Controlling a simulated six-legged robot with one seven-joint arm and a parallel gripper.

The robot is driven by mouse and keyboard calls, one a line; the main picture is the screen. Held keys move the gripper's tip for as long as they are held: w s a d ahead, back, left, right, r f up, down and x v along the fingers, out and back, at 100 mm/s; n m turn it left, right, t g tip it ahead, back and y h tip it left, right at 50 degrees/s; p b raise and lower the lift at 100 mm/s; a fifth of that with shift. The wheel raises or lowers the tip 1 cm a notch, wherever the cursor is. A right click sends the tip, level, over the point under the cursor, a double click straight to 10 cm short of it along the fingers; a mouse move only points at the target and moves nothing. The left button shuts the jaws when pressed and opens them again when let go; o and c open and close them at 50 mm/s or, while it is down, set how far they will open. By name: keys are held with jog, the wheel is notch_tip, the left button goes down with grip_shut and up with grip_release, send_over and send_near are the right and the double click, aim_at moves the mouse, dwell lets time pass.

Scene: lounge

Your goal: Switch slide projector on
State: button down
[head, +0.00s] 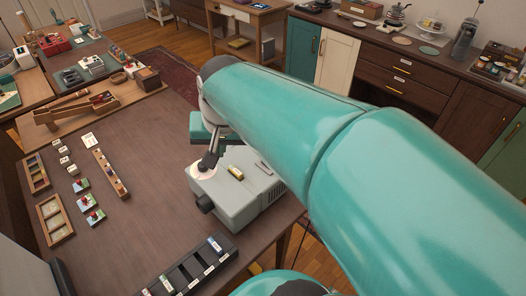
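The slide projector (262,190) is a pale grey box near the right edge of the brown table, with a dark lens knob (205,203) on its near-left corner. On its top are a small yellow-and-dark switch-like piece (236,173) and a dark slot or bar (264,168). I cannot tell whether it is on. My gripper (208,163) is dark and points down over the projector's left top, left of the yellow piece. Whether it touches the top is unclear. Its fingers are too small and partly covered to tell open from shut. My teal arm hides the area to the right.
A dark slide tray (190,268) lies at the table's front. Wooden trays (54,220), small slides (88,201) and a wooden strip (110,174) lie left. A wooden device (75,110) stands behind. Bare tabletop (150,200) lies left of the projector. A cabinet counter (400,55) runs behind.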

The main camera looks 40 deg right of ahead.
jog(key=w+d+f+m+g, duration=0.1)
jog(key=w+d+f+m, duration=0.15)
jog(key=d+m, duration=0.45)
jog(key=w+d+f+m+g, duration=0.1)
jog(key=d+f+m, duration=0.25)
jog(key=d, duration=0.85)
jog(key=f, duration=0.4)
jog(key=w+f, duration=0.1)
jog(key=f, duration=0.8)
jog(key=shift+w+a+f, duration=0.1)
jog(key=shift+w+f, duration=0.2)
